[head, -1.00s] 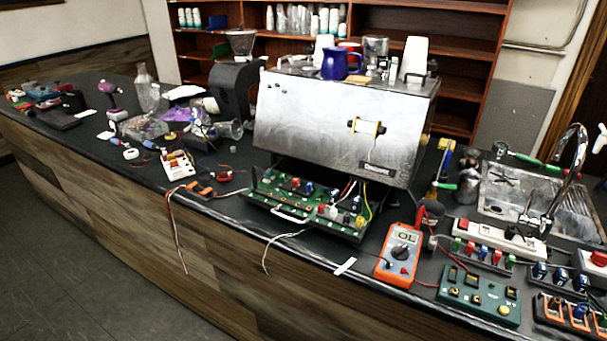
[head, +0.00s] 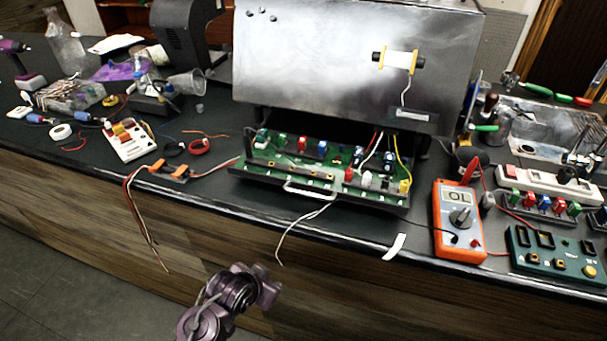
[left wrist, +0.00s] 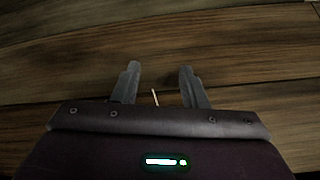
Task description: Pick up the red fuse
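Small red fuse-like parts show in the head view. One red part (head: 302,143) stands in the back row of the green circuit board (head: 325,183), and another red part (head: 349,174) is near its front right. A red block (head: 559,206) stands in the rack at the right. I cannot tell which is the task's fuse. My left gripper (head: 268,287) is low in front of the counter, below the board and apart from it. My right gripper is not in view.
An orange multimeter (head: 459,220) and a green test panel (head: 555,258) are to the right. Loose wires (head: 140,215) hang over the counter's front edge.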

